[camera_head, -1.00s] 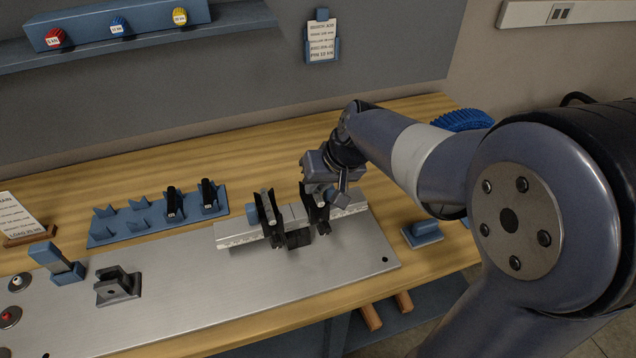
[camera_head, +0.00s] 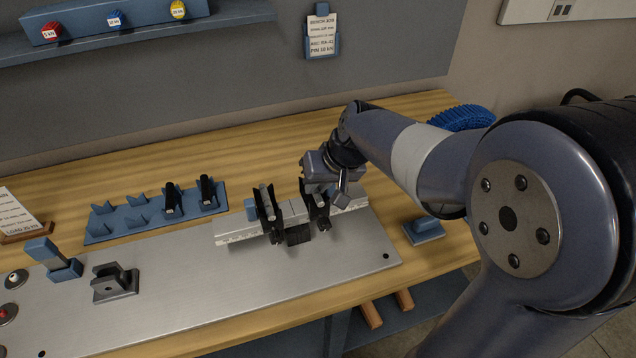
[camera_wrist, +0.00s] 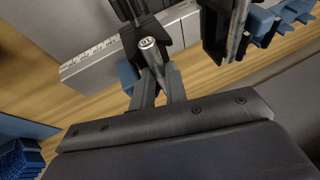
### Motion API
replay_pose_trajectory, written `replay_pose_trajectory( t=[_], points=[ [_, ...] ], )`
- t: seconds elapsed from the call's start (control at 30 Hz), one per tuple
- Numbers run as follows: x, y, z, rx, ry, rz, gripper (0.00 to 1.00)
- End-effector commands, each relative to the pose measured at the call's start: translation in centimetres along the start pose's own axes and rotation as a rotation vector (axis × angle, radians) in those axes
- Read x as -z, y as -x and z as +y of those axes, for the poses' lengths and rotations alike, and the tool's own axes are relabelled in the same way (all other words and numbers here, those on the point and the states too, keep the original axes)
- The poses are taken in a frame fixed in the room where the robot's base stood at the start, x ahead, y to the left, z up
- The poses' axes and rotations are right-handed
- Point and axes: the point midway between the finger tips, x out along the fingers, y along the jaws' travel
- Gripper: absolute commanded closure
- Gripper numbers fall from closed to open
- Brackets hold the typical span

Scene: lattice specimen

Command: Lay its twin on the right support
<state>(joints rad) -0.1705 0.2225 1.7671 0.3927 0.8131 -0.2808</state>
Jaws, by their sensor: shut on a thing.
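My gripper (camera_head: 320,188) is over the black right support (camera_head: 319,213) on the scaled rail. In the wrist view its fingers (camera_wrist: 158,88) are shut on a grey metal roller (camera_wrist: 149,46) with a "10" on its end. The roller is at the right support (camera_wrist: 175,35); whether it rests fully in it I cannot tell. The left support (camera_head: 270,227) stands on the same rail and carries a similar grey roller (camera_head: 265,198), which also shows in the wrist view (camera_wrist: 238,30). My fingers partly hide the right support.
A blue rack (camera_head: 128,228) at the left holds two black-and-grey pieces. A dark clevis block (camera_head: 114,283) and a blue block (camera_head: 55,260) stand on the metal plate (camera_head: 200,300). A blue block (camera_head: 424,231) lies right of the plate. The plate's front is clear.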

Motion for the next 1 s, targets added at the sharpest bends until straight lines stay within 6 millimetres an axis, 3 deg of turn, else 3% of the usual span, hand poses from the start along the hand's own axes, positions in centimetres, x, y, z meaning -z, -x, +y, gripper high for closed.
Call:
replay_pose_trajectory(
  t=[0.27,0.3,0.6,0.83,1.0],
  points=[
    [0.0,-0.02,0.01,0.0,0.0,0.001,1.0],
    [0.0,-0.02,0.01,0.0,0.0,0.001,0.85],
    [-0.01,-0.03,0.05,-0.001,0.0,0.0,0.61],
    [-0.03,-0.05,0.09,-0.002,0.0,0.0,0.62],
    [-0.03,-0.06,0.12,-0.002,0.0,0.0,0.51]
  ],
)
